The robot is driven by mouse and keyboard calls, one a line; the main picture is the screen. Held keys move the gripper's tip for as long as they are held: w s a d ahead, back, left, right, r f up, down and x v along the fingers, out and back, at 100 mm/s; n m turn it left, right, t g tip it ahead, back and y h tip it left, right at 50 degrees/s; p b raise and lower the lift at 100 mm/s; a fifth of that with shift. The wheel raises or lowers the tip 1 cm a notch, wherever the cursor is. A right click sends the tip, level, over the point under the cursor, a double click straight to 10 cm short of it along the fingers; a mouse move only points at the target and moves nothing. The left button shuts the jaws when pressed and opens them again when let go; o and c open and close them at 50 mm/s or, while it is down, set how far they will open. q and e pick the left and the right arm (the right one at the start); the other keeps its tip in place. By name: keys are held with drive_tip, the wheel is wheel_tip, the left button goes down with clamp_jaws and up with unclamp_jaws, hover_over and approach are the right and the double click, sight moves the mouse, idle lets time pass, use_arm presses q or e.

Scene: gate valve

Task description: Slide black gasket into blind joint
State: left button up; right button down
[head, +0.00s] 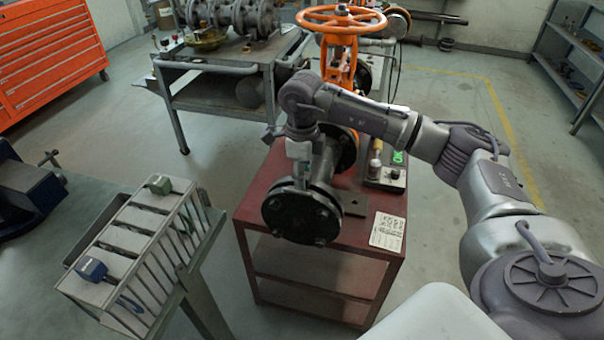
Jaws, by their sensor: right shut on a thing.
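The blind joint (300,216) is at the near end of the grey pipe, a round dark flange with bolts facing me, above the red stand. My right gripper (300,152) is directly above it, pointing down, shut on the black gasket. Most of the gasket is hidden by the fingers and the flange. I cannot tell how deep it sits between the flange faces. My left gripper is not in view.
A slotted rack (120,256) at left holds pieces with a green handle (160,184) and a blue handle (93,269). An orange handwheel (341,20) rises behind my right arm. A tester box (386,174) and a label card (387,231) are on the red stand (262,199).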

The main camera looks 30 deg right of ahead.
drive_tip(key=shift+f, duration=0.15)
drive_tip(key=c, duration=0.8)
unclamp_jaws()
wheel_tip(320, 180, up, 12)
drive_tip(key=shift+r, duration=0.1)
